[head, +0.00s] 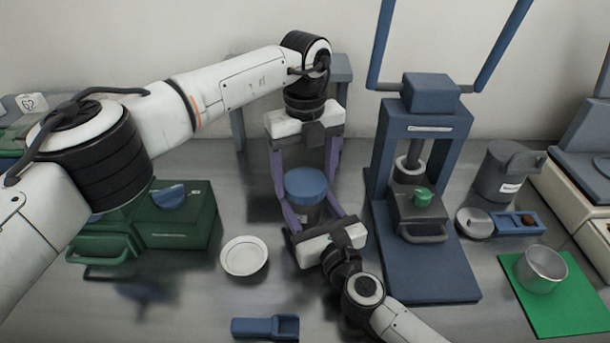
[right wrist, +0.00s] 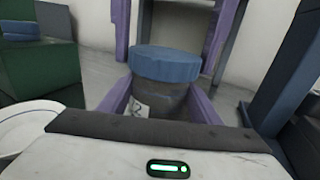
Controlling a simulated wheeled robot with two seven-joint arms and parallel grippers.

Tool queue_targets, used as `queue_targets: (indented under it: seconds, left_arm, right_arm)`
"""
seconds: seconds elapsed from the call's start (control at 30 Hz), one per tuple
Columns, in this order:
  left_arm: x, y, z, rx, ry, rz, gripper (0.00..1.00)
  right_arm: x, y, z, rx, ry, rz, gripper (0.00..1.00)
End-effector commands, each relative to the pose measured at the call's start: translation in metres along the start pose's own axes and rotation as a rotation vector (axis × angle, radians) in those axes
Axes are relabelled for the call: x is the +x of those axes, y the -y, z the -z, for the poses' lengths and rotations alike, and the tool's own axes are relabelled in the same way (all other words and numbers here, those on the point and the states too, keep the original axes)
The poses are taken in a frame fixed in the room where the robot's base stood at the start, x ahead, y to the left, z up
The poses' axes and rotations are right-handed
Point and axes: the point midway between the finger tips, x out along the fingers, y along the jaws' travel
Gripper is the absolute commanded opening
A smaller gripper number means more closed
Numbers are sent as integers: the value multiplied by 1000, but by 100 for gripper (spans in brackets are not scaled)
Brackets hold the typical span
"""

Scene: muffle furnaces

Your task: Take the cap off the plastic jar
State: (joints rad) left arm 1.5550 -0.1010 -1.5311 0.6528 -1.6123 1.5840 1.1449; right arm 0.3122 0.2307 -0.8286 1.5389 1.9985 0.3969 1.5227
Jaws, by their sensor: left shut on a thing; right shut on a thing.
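The plastic jar (head: 308,213) is a dark grey cylinder with a pale label, standing upright. Its blue ribbed cap (head: 306,184) sits on top; both also show in the right wrist view, the jar (right wrist: 160,100) under the cap (right wrist: 165,64). My left gripper (head: 305,178) comes down from above and behind, its purple fingers on either side of the cap, shut on it. My right gripper (head: 314,212) comes from the front, its purple fingers on both sides of the jar body, shut on it. The jar's lower part is hidden by my right gripper.
A white dish (head: 244,257) and a blue scoop-like tray (head: 265,327) lie in front. A green box (head: 178,222) stands left. A blue press (head: 425,262) stands close on the right, beyond it a grey canister (head: 500,172) and a metal cup (head: 541,268) on a green mat (head: 575,309).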

Motion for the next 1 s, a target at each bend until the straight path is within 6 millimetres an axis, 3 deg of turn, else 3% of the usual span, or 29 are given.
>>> queue_targets:
  seconds: [1.0]
  left_arm:
    - [-25, 0, 0, 0, 1, 1, 47]
  right_arm:
    - [0, 1, 0, -1, -1, 1, 0]
